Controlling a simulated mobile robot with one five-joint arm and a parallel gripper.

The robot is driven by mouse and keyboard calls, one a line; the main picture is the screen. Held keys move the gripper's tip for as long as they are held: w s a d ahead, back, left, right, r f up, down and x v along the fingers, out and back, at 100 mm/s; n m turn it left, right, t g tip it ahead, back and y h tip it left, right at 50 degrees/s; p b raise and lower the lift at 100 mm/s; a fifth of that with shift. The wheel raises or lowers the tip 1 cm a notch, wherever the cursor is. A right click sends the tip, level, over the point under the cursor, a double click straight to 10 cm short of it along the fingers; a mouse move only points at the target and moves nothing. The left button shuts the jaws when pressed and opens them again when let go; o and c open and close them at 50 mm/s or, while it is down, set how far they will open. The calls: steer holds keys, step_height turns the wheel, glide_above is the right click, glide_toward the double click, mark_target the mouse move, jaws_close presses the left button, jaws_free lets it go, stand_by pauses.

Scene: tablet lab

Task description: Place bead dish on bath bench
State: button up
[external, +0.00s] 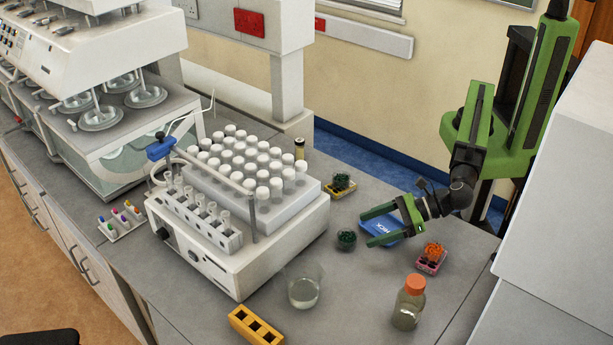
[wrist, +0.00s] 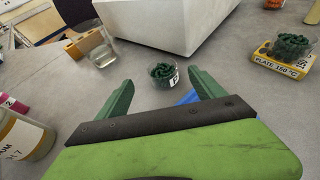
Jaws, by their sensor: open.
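A small glass dish of dark green beads (external: 346,240) stands on the grey bench, just left of my gripper's tips. In the wrist view this dish (wrist: 163,75) lies just ahead, between the lines of the two fingers, with a white label on its side. A similar green bead dish (external: 342,181) sits on a yellow plate (external: 351,189) farther back; in the wrist view that dish (wrist: 292,46) is at right. My gripper (external: 366,228) is open and empty above the bench. I cannot tell which part is the bath bench.
A blue flat item (external: 381,229) lies under my gripper. Orange beads (external: 433,250) sit in a pink tray at right. An orange-capped bottle (external: 409,302), a glass beaker (external: 303,287) and a yellow block (external: 255,326) stand in front. A white vial-rack machine (external: 245,260) stands left.

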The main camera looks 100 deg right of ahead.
mark_target(350, 233)
steer(key=shift+x, duration=1.2)
steer(key=b+x, duration=0.2)
steer(key=x, duration=0.3)
steer(key=shift+d+f, duration=0.15)
steer(key=shift+f, duration=0.05)
steer(key=shift+r, duration=0.1)
steer(key=shift+c, duration=0.2)
steer(key=c, duration=1.6)
step_height(350, 233, up, 18)
steer(key=p, duration=1.7)
steer(key=shift+p, duration=0.3)
